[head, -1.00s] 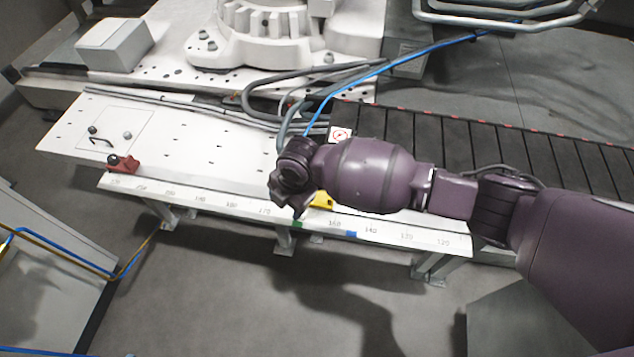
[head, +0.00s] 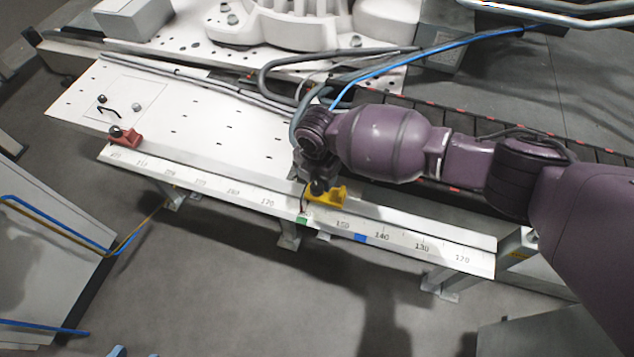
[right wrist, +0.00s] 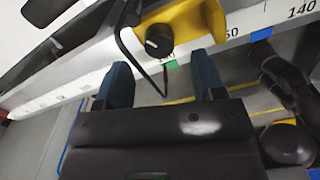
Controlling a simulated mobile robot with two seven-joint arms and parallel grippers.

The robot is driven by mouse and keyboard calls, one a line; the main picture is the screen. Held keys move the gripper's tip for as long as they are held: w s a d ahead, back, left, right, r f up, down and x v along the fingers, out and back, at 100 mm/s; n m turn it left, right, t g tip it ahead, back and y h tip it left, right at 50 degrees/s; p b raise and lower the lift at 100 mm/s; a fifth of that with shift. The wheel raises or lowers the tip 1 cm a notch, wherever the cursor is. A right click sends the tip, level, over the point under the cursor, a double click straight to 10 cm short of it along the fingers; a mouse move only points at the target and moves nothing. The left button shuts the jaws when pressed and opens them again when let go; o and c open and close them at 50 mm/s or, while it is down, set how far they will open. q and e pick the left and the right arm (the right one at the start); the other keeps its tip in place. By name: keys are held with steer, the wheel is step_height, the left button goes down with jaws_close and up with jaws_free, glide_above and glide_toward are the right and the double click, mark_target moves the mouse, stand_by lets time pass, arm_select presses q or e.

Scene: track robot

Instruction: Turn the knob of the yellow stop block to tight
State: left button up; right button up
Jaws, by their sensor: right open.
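The yellow stop block (head: 333,195) sits on the white scaled rail (head: 215,195), at a green mark near the 150 label. Its black round knob (right wrist: 158,41) faces my right gripper in the right wrist view, with a light line across its face. The yellow body also shows there (right wrist: 197,22). My right gripper (right wrist: 161,80) is open, its two blue fingers apart and empty, with the knob ahead between them and a gap left. In the head view my right gripper (head: 317,181) is at the block's left end, fingers mostly hidden. My left gripper is not in view.
A red stop block (head: 125,137) sits at the rail's left end. A thin dark rod with a red tip hangs beside the yellow block. Grey hoses and a blue cable (head: 400,62) run behind my right wrist. Open floor (head: 330,300) lies in front of the rail.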

mark_target(317, 186)
step_height(317, 186, down, 4)
steer(key=shift+r+b, duration=0.15)
steer(key=shift+b, duration=0.4)
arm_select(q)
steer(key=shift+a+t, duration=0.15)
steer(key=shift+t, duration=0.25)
arm_select(e)
steer(key=shift+f, duration=0.2)
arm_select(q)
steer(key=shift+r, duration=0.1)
arm_select(e)
steer(key=c, duration=0.9)
steer(key=shift+c, duration=0.2)
